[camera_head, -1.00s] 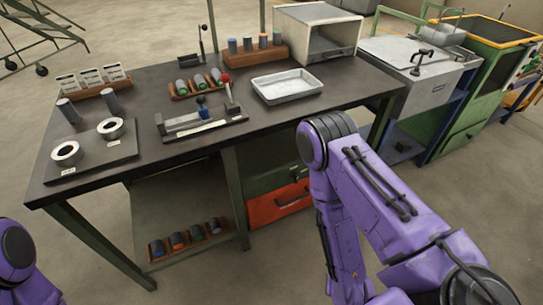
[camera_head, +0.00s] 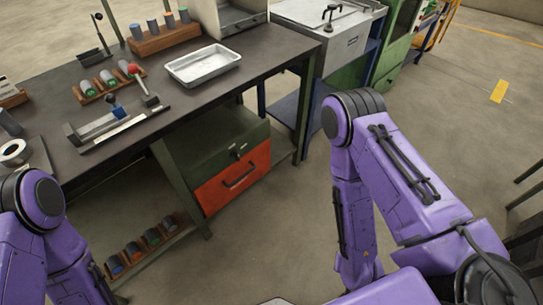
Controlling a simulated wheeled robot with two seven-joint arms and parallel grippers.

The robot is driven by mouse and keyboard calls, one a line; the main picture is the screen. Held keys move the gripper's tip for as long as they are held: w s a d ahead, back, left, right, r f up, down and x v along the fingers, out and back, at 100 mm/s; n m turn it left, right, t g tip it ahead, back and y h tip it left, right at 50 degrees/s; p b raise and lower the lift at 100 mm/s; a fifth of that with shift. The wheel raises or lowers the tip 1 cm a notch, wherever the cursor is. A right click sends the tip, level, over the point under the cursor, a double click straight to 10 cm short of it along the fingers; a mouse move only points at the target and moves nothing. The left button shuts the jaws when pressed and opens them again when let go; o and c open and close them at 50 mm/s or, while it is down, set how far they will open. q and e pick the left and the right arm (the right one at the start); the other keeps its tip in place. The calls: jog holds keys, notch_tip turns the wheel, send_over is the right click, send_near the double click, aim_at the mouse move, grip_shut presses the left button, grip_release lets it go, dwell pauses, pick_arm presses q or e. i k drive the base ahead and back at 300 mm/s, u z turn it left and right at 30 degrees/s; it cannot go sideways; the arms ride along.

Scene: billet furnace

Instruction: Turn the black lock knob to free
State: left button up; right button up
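A small black fitting, which looks like the lock knob (camera_head: 237,151), is on the front of the green cabinet (camera_head: 195,150) under the bench, just above the red drawer (camera_head: 228,187). It is too small to tell which way it is turned. The red drawer has a dark handle and looks shut. Both my purple arms show at the bottom left and right, but their grippers are out of view. Neither arm covers the fitting.
The dark workbench (camera_head: 180,105) carries a metal tray (camera_head: 203,65), a clamp fixture (camera_head: 110,120) and racks of cylinders. A lower shelf holds another rack (camera_head: 140,250). A grey box with a black handle (camera_head: 328,18) stands behind right. Floor before the drawer is clear.

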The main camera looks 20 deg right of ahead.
aim_at(237, 157)
jog(key=z, duration=0.15)
jog(key=k, duration=1)
jog(key=z, duration=0.95)
jog(key=i, duration=1.3)
jog(key=u, duration=0.75)
